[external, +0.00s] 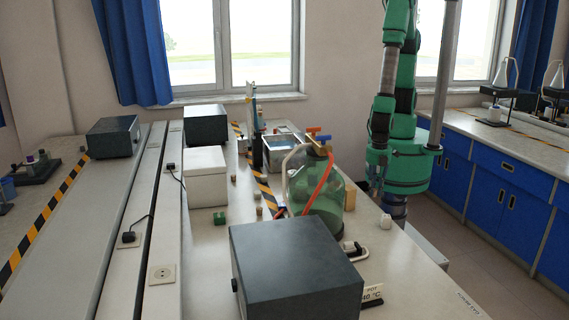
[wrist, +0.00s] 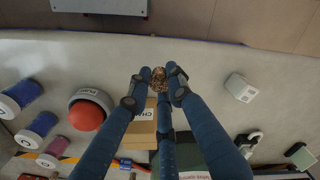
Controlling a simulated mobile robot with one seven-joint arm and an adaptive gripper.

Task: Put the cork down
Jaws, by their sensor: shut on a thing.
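My gripper (wrist: 158,80) shows in the wrist view with its dark blue fingers closed in from both sides. It is shut on the cork (wrist: 158,75), a small brown speckled piece between the fingertips. The pale bench top (wrist: 205,65) lies beyond the cork. I cannot tell whether the cork touches it. In the external view my green arm stands behind the bench (external: 410,270) on the right. The gripper and the held cork cannot be made out there.
A white block (wrist: 240,87) lies right of my gripper. A red dome button (wrist: 88,110) and blue cylinders are on the left; a tan box (wrist: 140,132) is close by the fingers. A green glass jar (external: 318,195) and a dark box (external: 295,265) crowd the bench in the external view.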

